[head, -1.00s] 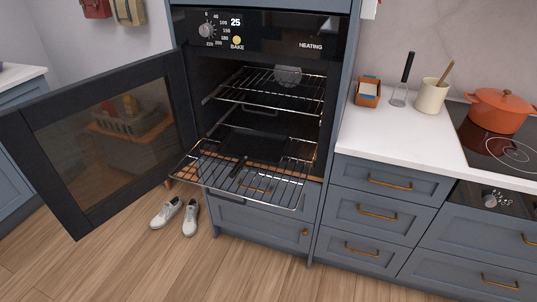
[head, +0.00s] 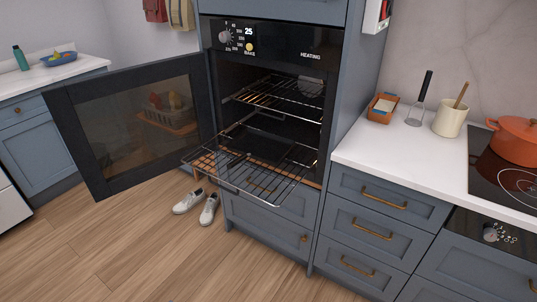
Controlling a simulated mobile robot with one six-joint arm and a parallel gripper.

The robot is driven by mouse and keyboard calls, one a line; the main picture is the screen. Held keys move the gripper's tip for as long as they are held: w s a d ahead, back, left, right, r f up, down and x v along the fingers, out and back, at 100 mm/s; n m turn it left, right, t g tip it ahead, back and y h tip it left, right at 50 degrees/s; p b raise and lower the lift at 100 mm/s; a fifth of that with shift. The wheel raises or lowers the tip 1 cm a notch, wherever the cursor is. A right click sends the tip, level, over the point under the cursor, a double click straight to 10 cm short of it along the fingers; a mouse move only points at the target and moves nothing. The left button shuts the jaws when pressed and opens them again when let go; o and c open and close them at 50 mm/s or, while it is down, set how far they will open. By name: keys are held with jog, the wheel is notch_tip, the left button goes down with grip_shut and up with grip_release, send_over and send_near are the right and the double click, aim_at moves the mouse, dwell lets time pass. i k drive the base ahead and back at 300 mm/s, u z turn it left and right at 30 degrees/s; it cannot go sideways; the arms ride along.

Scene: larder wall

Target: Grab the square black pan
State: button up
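The square black pan (head: 258,146) is a dark, flat shape low inside the open oven (head: 217,100). It appears to rest on the back part of the lower wire rack (head: 262,186), which is pulled out past the oven front. The pan's dark edges blend into the oven's interior, and its handle is hard to make out. My gripper is not in view.
The oven door (head: 139,125) is swung open to the left. An upper rack (head: 276,96) sits inside. White shoes (head: 209,210) lie on the floor below. The counter at right holds a utensil crock (head: 449,121) and an orange pot (head: 514,141). Wooden floor in front is clear.

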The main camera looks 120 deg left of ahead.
aim_at(268, 149)
jog(key=i, duration=0.1)
jog(key=u, duration=0.4)
jog(key=k, duration=0.25)
jog(key=u, duration=3.3)
jog(key=k, duration=0.25)
jog(key=u, duration=1.15)
